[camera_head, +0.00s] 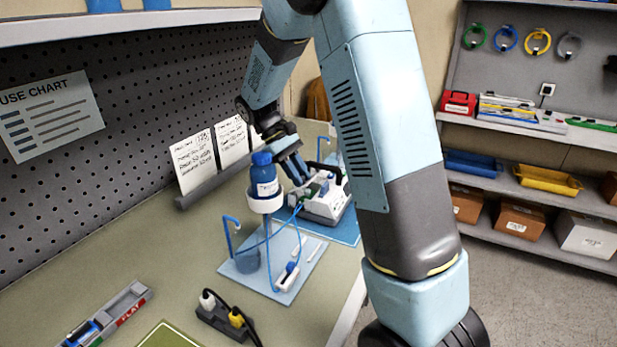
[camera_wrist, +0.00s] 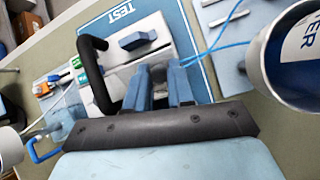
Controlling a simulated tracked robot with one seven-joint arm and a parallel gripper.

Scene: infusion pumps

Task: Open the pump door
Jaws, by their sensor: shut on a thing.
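The white infusion pump (camera_head: 322,207) stands on a blue mat on the bench, with a black carry handle and a blue knob on it. In the wrist view the pump (camera_wrist: 178,43) lies just past my fingers, with its black handle (camera_wrist: 97,75) to the left and the blue knob (camera_wrist: 137,40) above. My gripper (camera_head: 302,180) reaches down to the pump from behind the blue bottle. In the wrist view my gripper (camera_wrist: 160,84) is shut on a small part of the pump between its blue fingers. The fingers hide most of this part, and how far the door stands open cannot be told.
A blue bottle (camera_head: 264,176) in a white ring stands close to my gripper, with blue tubing running to the pump. A light-blue stand base (camera_head: 305,262), a power strip (camera_head: 222,318) and a labelled tray (camera_head: 108,318) lie nearer. A pegboard wall (camera_head: 130,110) bounds the left.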

